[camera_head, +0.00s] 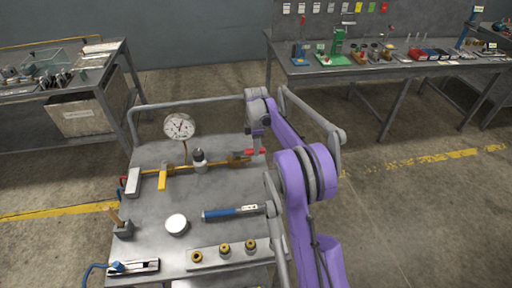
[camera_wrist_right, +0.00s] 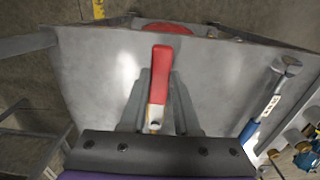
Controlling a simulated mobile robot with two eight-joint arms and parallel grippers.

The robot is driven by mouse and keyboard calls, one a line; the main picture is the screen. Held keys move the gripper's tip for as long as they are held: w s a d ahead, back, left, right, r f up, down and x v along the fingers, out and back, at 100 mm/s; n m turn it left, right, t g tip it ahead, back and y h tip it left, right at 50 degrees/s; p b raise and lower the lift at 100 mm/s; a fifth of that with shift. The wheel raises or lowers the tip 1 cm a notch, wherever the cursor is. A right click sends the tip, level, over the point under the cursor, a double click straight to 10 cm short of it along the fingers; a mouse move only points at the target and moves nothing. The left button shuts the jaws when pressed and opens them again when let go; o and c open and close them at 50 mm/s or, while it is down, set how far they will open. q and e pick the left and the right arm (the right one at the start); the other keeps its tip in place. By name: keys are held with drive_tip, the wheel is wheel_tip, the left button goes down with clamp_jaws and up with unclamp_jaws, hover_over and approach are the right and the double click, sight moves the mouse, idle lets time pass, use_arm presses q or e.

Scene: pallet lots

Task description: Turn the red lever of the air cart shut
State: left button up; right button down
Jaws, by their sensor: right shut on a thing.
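The air cart (camera_head: 215,185) has a grey top with a brass pipe line across it. At the pipe's right end is a brass valve (camera_head: 236,157) with the red lever (camera_head: 257,151), which points right, roughly in line with the pipe. In the right wrist view the red lever (camera_wrist_right: 162,65) stands between my fingers, its red end beyond the tips. My right gripper (camera_head: 258,140) is shut on the lever and partly hides it in the head view; its fingers also show in the wrist view (camera_wrist_right: 160,100). My left gripper is not in view.
A pressure gauge (camera_head: 179,126) rises from the pipe, with a yellow handle (camera_head: 162,181) to its left. A blue-handled tool (camera_head: 233,212), a white round lid (camera_head: 176,224) and a tray of brass fittings (camera_head: 224,258) lie nearer. A rail (camera_head: 190,103) borders the cart's far edge.

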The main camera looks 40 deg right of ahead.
drive_tip(key=shift+s, duration=0.15)
drive_tip(key=shift+s+a+m+b, duration=0.4)
drive_tip(key=shift+s+m, duration=0.15)
drive_tip(key=shift+m, duration=0.45)
drive_tip(key=shift+s+a+m+b, duration=0.4)
drive_tip(key=shift+s+a+m, duration=0.3)
drive_tip(key=shift+m, duration=0.5)
drive_tip(key=a+m, duration=0.1)
drive_tip(key=s+a+m, duration=0.1)
drive_tip(key=m, duration=0.1)
drive_tip(key=a+m+b, duration=0.1)
drive_tip(key=shift+s+m, duration=0.25)
drive_tip(key=shift+m, duration=0.05)
drive_tip(key=a+m, duration=0.1)
drive_tip(key=m, duration=0.1)
drive_tip(key=a+m, duration=0.2)
drive_tip(key=shift+s+a+m, duration=0.15)
drive_tip(key=shift+a+m, duration=0.15)
drive_tip(key=shift+w+a+m+b, duration=0.2)
drive_tip(key=shift+a+m+b, duration=0.15)
drive_tip(key=shift+a+m, duration=0.65)
drive_tip(key=shift+w+a+m, duration=0.35)
drive_tip(key=shift+a+m, duration=0.25)
drive_tip(key=shift+m, duration=0.6)
